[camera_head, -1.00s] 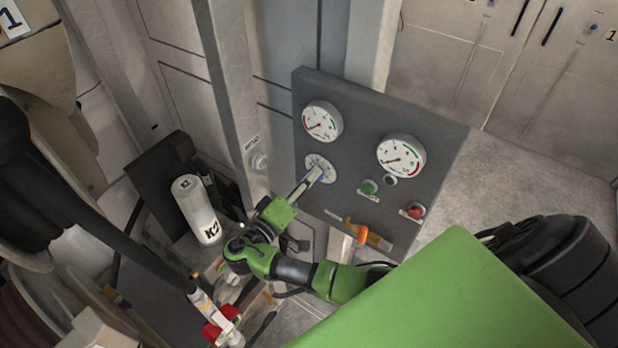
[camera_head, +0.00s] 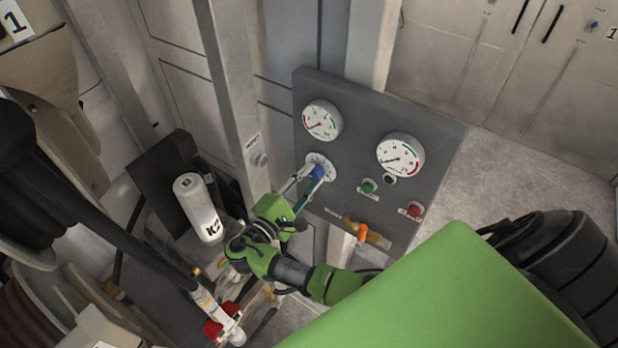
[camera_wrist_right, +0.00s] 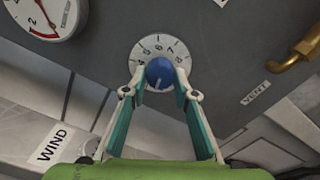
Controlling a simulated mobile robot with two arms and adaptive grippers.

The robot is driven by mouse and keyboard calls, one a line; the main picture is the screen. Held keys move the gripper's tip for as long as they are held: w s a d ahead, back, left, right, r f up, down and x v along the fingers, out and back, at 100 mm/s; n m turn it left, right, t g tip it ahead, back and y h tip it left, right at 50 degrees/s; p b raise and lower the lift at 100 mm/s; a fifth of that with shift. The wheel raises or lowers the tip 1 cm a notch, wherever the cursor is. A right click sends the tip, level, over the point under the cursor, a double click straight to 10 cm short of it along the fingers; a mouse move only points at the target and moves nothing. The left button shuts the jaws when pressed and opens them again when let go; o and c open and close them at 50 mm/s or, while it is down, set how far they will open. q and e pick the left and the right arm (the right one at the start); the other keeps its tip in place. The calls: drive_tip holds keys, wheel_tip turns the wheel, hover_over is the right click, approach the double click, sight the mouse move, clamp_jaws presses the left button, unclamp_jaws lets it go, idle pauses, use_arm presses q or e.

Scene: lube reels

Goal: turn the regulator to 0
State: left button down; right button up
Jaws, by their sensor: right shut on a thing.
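The regulator is a blue knob (camera_wrist_right: 160,74) on a white numbered dial (camera_wrist_right: 146,51) on the grey panel. In the right wrist view the numbers 5, 6, 7 and 8 show around its upper side; the lower part of the dial is covered by the knob and fingers. My right gripper (camera_wrist_right: 160,82) is shut on the blue knob, with one finger on each side. In the head view the right gripper (camera_head: 308,178) reaches up to the dial (camera_head: 321,163) from the lower left. My left gripper is not in view.
Two gauges (camera_head: 322,120) (camera_head: 400,155), a green button (camera_head: 369,186), a red button (camera_head: 415,209) and a brass valve with an orange end (camera_head: 362,233) are on the panel (camera_head: 440,150). A white K2 cylinder (camera_head: 198,208) stands left of my right arm.

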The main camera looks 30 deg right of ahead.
drive_tip(key=shift+s+f+n, duration=0.1)
drive_tip(key=shift+n, duration=2.1)
drive_tip(key=o, duration=1.1)
drive_tip(key=shift+a, duration=0.15)
drive_tip(key=v, duration=1.1)
drive_tip(key=shift+a, duration=0.4)
drive_tip(key=shift+s, duration=0.1)
